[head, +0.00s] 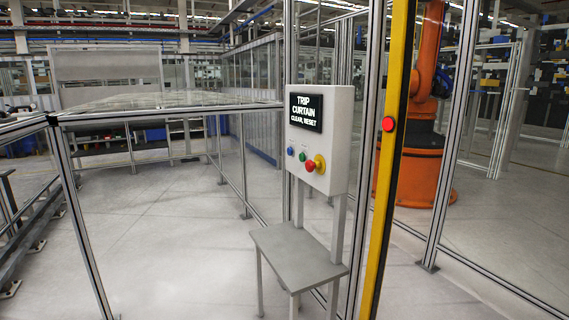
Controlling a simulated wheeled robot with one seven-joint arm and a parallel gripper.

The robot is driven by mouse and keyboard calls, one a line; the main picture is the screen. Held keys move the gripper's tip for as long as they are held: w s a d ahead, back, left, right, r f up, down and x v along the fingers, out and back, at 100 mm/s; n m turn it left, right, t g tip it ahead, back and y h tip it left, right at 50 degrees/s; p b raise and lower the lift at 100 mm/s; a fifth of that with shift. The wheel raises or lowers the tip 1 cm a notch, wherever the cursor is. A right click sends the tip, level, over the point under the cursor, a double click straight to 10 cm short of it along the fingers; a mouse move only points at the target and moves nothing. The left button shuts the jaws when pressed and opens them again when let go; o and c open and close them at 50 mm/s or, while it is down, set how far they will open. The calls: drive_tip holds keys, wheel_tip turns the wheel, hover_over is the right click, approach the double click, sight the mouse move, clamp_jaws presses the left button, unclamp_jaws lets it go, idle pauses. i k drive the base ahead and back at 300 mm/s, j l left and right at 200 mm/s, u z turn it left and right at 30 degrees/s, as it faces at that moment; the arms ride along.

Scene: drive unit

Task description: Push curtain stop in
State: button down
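A round red button (388,124) is on the tall yellow post (393,180) right of the control box in the head view. It seems to be the curtain stop, but no label on it can be read. I cannot tell how far in it sits. A white control box (340,140) stands left of the post. Its black display (305,112) reads "TRIP CURTAIN CLEAR, RESET". Below the display are a blue button (290,151), a green button (302,156) and a red knob (310,165) beside a yellow part (319,163). My gripper is not in view.
A small grey table (297,253) stands below the control box. Clear-panelled fencing (480,240) runs right of the post, with an orange robot arm (415,165) behind it. A framed enclosure (165,100) stands at left. Open grey floor shows at the lower left.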

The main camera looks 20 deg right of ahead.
sight(311, 166)
drive_tip(key=i, duration=1)
drive_tip(key=z, duration=0.55)
